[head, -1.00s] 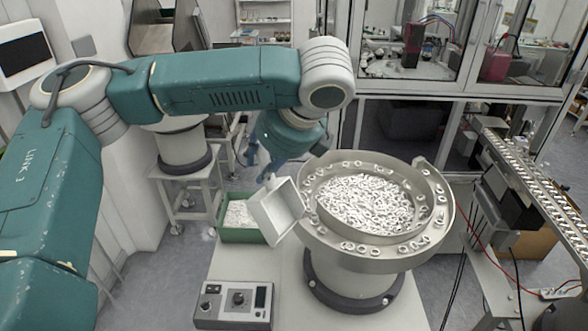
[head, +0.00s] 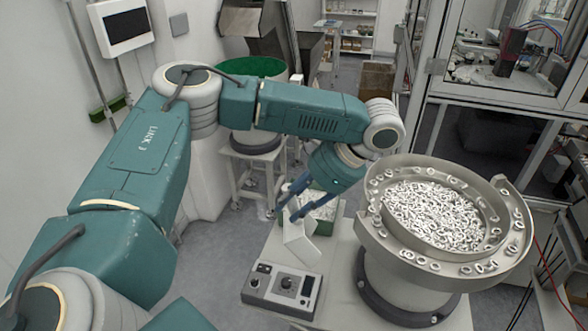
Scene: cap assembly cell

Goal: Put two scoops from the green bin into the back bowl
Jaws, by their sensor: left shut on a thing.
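My left gripper (head: 293,203), with blue fingers, is shut on a pale scoop (head: 300,243) at the front edge of the green bin. The scoop hangs tilted, and I cannot see whether anything is in it. The green bin (head: 322,227) holds small white parts and is partly hidden by the gripper and scoop. A large metal bowl (head: 372,222) to the right is full of white rings, with several on its rim track. Another round bowl with a green inside (head: 250,66) stands at the back left, partly hidden by my arm. My right gripper is not in view.
A control box (head: 282,290) with knobs sits on the bench in front of the bin. A grey metal hopper (head: 255,22) stands over the back bowl. A glazed enclosure (head: 490,110) is at the right. Floor shows between the back stand and the bench.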

